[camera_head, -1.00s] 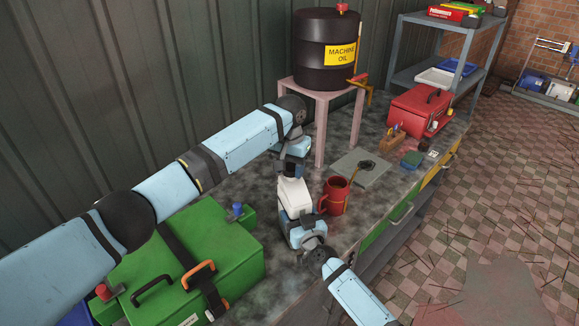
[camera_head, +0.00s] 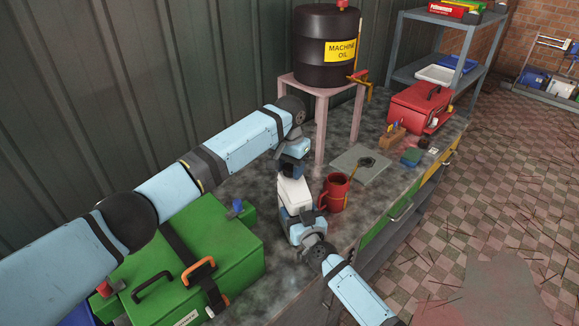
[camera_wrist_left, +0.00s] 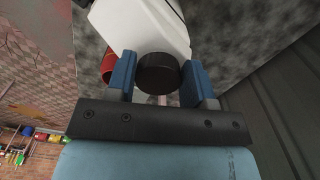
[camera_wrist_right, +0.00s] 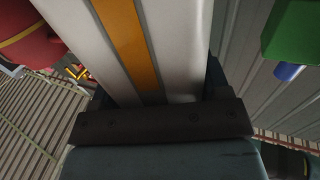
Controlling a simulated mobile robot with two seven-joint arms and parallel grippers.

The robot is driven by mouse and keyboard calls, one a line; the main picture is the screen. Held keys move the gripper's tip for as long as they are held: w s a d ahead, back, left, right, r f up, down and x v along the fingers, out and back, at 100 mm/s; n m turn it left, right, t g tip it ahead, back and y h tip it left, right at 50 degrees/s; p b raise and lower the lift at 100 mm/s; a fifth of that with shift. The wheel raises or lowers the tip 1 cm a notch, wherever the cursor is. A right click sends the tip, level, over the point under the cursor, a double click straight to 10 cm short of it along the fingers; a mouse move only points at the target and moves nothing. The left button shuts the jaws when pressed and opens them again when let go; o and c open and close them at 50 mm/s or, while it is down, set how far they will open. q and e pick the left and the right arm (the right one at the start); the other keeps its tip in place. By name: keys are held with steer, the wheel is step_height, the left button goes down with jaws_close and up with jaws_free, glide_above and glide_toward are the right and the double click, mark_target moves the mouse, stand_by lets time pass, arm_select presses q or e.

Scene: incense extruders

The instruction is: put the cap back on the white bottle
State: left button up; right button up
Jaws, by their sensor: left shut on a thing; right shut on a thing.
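The white bottle (camera_head: 293,193) stands upright over the workbench, left of the red mug. In the right wrist view its white side with an orange stripe (camera_wrist_right: 122,35) fills the middle. My right gripper (camera_head: 294,213) is shut on the bottle's body; its fingers are mostly hidden by the bottle. My left gripper (camera_head: 291,175) is above the bottle's top, pointing down. In the left wrist view its blue fingers are shut on the black cap (camera_wrist_left: 158,74), with the bottle (camera_wrist_left: 135,25) directly beyond it. I cannot tell whether the cap touches the bottle's neck.
The red mug (camera_head: 334,194) is close on the right of the bottle. A green toolbox (camera_head: 215,265) is at the left front. The pink stand (camera_head: 320,120) bears a machine oil drum (camera_head: 322,45) behind. A grey plate (camera_head: 372,174) lies right of the stand.

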arm_select(q)
steer(key=m, duration=0.6)
steer(key=shift+w+a+m, duration=0.2)
steer(key=shift+w+m, duration=0.05)
steer(key=shift+m, duration=0.05)
steer(key=m, duration=0.4)
steer(key=shift+w, duration=0.2)
steer(key=m, duration=0.4)
steer(key=shift+w+m, duration=0.15)
steer(key=shift+m, duration=0.15)
steer(key=m, duration=0.6)
steer(key=shift+w+d+m, duration=0.15)
steer(key=shift+w+m, duration=0.1)
steer(key=shift+m, duration=0.05)
steer(key=m, duration=0.4)
steer(key=shift+w+d, duration=0.1)
steer(key=shift+d, duration=0.05)
steer(key=m, duration=0.3)
steer(key=shift+d+m, duration=0.15)
steer(key=shift+m, duration=0.25)
steer(key=m, duration=0.3)
steer(key=shift+d, duration=0.15)
steer(key=m, duration=0.3)
steer(key=shift+d+r, duration=0.15)
steer(key=shift+d, duration=0.15)
steer(key=shift+f+m, duration=0.2)
steer(key=shift+m, duration=0.7)
